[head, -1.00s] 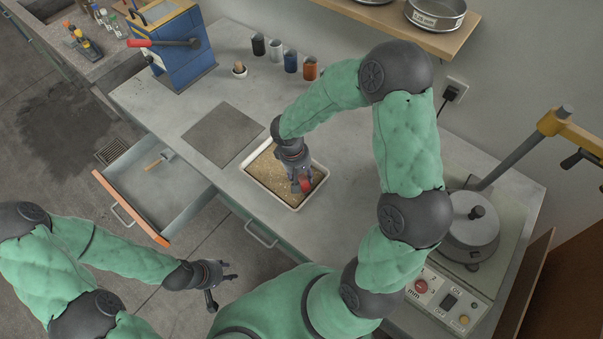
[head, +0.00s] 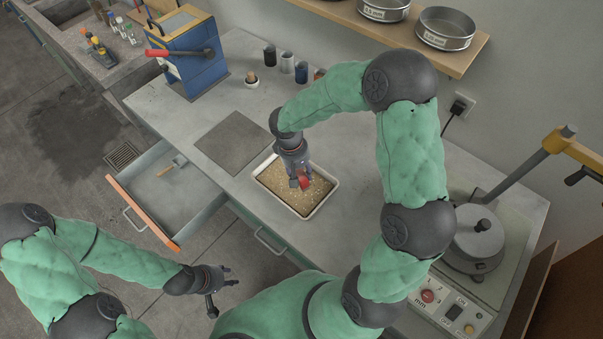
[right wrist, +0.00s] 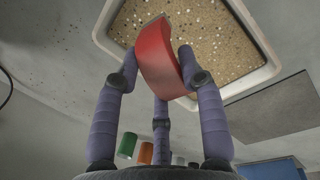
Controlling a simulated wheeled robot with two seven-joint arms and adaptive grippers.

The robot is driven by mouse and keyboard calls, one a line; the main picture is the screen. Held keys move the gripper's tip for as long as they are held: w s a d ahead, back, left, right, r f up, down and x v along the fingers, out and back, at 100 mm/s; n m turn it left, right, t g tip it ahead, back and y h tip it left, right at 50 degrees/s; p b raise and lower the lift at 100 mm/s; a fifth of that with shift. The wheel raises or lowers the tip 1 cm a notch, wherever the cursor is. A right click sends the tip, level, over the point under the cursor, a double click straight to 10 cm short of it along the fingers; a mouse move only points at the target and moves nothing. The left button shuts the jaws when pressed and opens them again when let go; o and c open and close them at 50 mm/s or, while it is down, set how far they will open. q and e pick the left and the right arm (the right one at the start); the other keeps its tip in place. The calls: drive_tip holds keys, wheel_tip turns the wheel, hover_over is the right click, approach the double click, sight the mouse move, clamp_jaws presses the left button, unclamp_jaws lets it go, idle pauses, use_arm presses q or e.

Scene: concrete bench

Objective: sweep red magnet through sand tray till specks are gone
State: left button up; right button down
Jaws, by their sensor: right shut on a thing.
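The sand tray (head: 327,207), white-rimmed with tan speckled sand, sits on the bench; its rim also shows in the right wrist view (right wrist: 262,40). Light and dark specks are spread over the sand. My right gripper (head: 299,180) is over the tray, shut on the red magnet (head: 305,181). In the right wrist view the magnet (right wrist: 160,58) is a curved red block between the fingers (right wrist: 158,75). I cannot tell whether it touches the sand. My left gripper (head: 218,287) is empty, fingers apart, low and clear of the bench in front of the drawer.
A dark square plate (head: 234,142) lies left of the tray. Several small cups (head: 287,62) and a blue press (head: 187,60) stand behind. A lidded machine (head: 475,240) stands right. Sieves (head: 446,25) sit on the shelf.

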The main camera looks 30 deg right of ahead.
sight(302, 170)
drive_tip(key=shift+r+p, duration=0.85)
drive_tip(key=shift+r, duration=0.7)
